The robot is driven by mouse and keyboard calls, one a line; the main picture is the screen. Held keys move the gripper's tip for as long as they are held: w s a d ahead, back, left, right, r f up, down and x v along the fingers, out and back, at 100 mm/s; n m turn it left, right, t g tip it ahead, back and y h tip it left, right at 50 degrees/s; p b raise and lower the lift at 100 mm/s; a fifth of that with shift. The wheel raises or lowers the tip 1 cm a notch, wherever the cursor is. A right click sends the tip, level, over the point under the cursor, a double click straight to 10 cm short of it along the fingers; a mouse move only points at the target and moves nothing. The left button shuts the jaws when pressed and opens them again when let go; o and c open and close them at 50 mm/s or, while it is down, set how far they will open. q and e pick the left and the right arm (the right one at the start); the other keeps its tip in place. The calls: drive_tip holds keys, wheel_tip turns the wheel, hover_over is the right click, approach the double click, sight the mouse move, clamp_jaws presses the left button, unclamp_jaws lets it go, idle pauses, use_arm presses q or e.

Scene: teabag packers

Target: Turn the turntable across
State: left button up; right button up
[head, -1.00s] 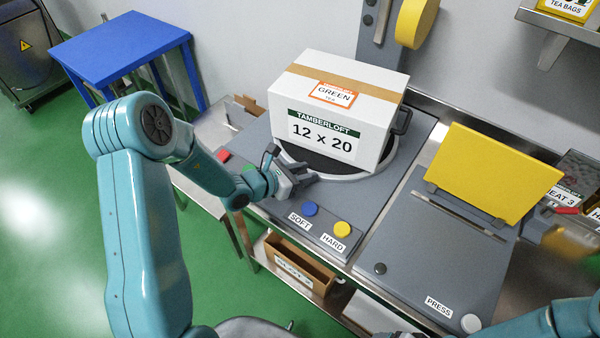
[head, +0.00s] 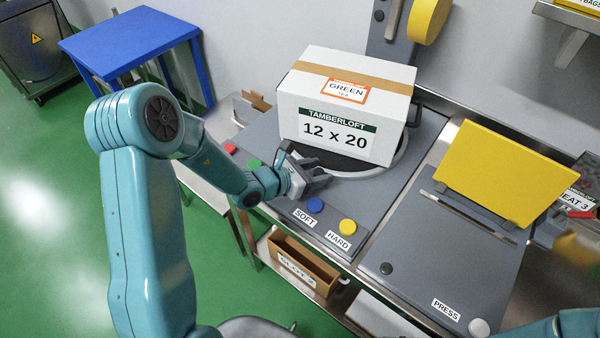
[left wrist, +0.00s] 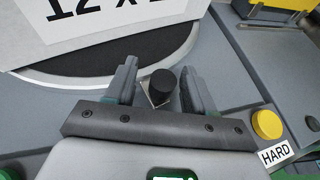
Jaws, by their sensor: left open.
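The turntable (head: 368,172) is a dark disc with a pale grey rim, set in a grey bench top. A large white carton (head: 334,135) marked TAMBERLOFT 12 x 20 stands on it and hides most of the disc. My left gripper (head: 316,174) is at the turntable's near left edge, low in front of the carton. In the left wrist view its fingers (left wrist: 158,88) are apart, one on each side of a black round knob (left wrist: 162,82) on a small metal bracket at the rim. I cannot tell whether they touch it. My right gripper is out of view.
A blue button (head: 315,205) marked SOFT and a yellow button (head: 348,227) marked HARD lie just in front of the gripper. Red and green buttons lie to its left. A press with a raised yellow plate (head: 505,175) stands at the right.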

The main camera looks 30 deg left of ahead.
use_arm(q)
drive_tip(key=b+v, duration=0.1)
drive_tip(key=v, duration=1.4)
drive_tip(key=shift+s+r, duration=0.25)
drive_tip(key=shift+a, duration=0.1)
drive_tip(key=c, duration=0.6)
drive_tip(key=shift+m, duration=0.7)
clamp_jaws()
drive_tip(key=w+a+r+m+g, duration=0.2)
drive_tip(key=w+a+m+g, duration=0.25)
drive_tip(key=m, duration=1.15)
drive_tip(key=w+a+r+m+g, duration=0.2)
drive_tip(key=w+a+m+g, duration=0.25)
drive_tip(key=m, duration=1.15)
drive_tip(key=shift+m+h, duration=0.3)
drive_tip(key=shift+m, duration=0.1)
drive_tip(key=x, duration=0.4)
drive_tip(key=w+d+r+p+x, duration=0.1)
drive_tip(key=x, duration=0.6)
drive_tip(key=shift+w+d, duration=0.3)
drive_tip(key=shift+d, duration=0.25)
drive_tip(key=d, duration=0.1)
drive_tip(key=d+p, duration=0.1)
drive_tip(key=d, duration=0.1)
drive_tip(key=shift+s+r+p, duration=0.15)
drive_tip(key=shift+s+p, duration=0.15)
drive_tip(key=shift+s, duration=0.1)
drive_tip(key=shift+d, duration=0.35)
drive_tip(key=shift+f, duration=0.2)
